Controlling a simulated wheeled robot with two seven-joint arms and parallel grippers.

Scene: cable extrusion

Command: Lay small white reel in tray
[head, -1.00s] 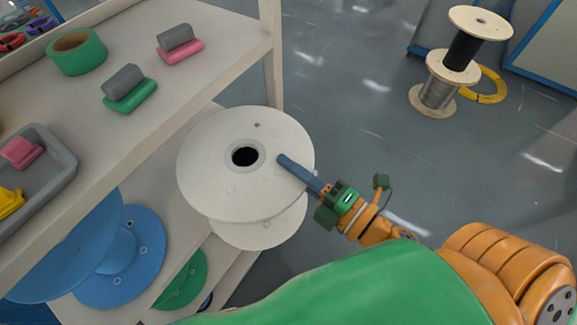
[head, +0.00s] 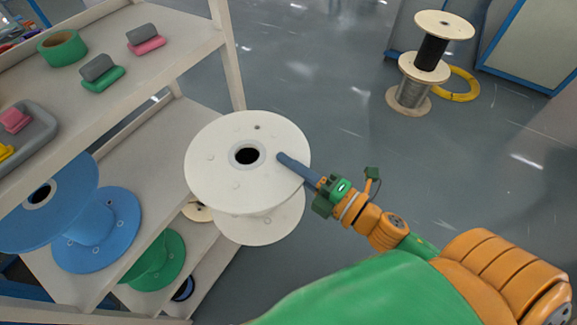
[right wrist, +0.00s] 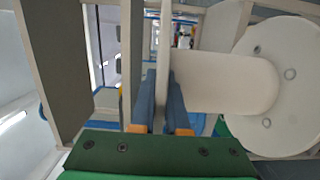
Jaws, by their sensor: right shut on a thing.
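The white reel (head: 225,182) hangs in the middle of the head view, tilted, with its hub hole facing up. My right gripper (head: 284,160) is shut on the edge of its upper flange. In the right wrist view, the thin flange (right wrist: 163,50) stands between the blue fingers (right wrist: 162,98), with the core (right wrist: 225,82) and other flange to the right. A grey tray (head: 50,132) is on the upper shelf at the left edge, partly cut off, with pink and yellow pieces in it. The reel is apart from it, to its right. My left gripper is not in view.
The shelf rack (head: 170,68) fills the left, with a post (head: 228,60) behind the reel. Green tape (head: 58,48) and small blocks lie on the upper shelf. Blue reels (head: 120,215) and a green reel (head: 165,262) are lower. Floor at right is open; stacked spools (head: 412,95) stand far back.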

